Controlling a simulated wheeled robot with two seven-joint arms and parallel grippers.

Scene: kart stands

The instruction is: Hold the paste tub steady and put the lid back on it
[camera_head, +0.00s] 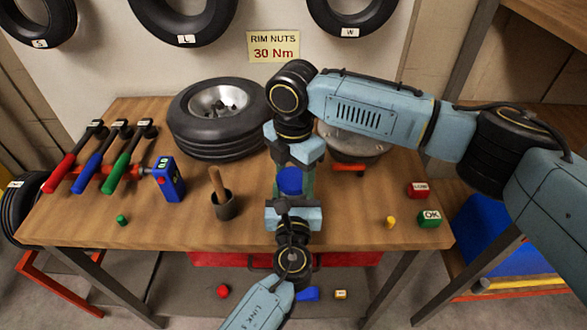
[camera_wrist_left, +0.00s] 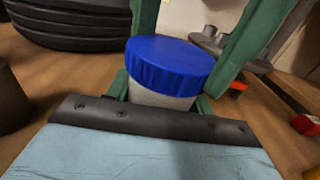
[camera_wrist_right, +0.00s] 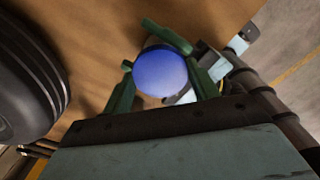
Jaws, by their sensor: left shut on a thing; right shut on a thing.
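The paste tub, a pale round container (camera_wrist_left: 160,97), stands on the bench with its lower part hidden. My left gripper (camera_head: 291,198) reaches in from the front and is shut around the tub's sides. The blue ribbed lid (camera_wrist_left: 170,62) covers the tub's top; it also shows in the head view (camera_head: 290,181) and in the right wrist view (camera_wrist_right: 160,73). My right gripper (camera_head: 291,167) comes from behind and above and is shut on the lid's rim. The lid looks about level with the tub; whether it is fully seated I cannot tell.
A tyre (camera_head: 217,130) lies behind to the left, and a metal disc (camera_head: 350,145) behind to the right. A dark pot (camera_head: 223,207) with a wooden handle stands close left. A blue device (camera_head: 168,180) and wrenches lie farther left.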

